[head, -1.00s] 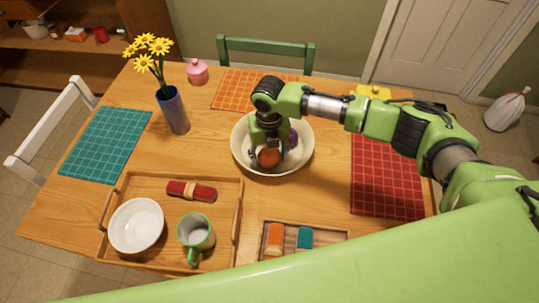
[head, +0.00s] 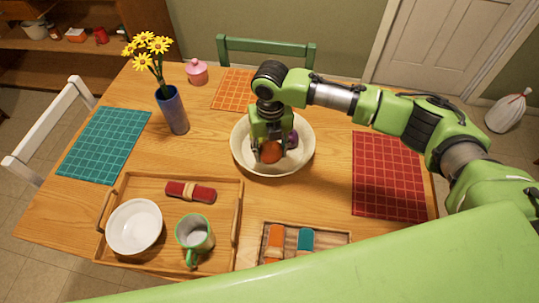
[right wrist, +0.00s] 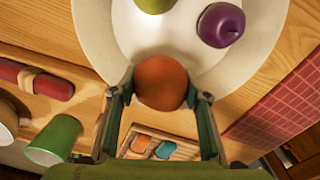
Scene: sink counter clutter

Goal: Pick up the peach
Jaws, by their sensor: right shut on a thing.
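The peach (head: 270,152), round and orange-red, is between the fingers of my right gripper (head: 270,148) over the white bowl in the head view. In the right wrist view the peach (right wrist: 161,82) sits between the two fingertips of the right gripper (right wrist: 160,92), which is shut on it. The peach covers part of the bowl's rim there. Whether it still touches the bowl is hard to tell. My left gripper is in neither view.
The white bowl (head: 240,160) also holds a purple plum (right wrist: 221,25) and a yellow-green fruit (right wrist: 155,4). A wooden tray (head: 160,262) with a bowl, mug and rolled napkin stands front left. A blue vase (head: 172,110) of yellow flowers stands behind left.

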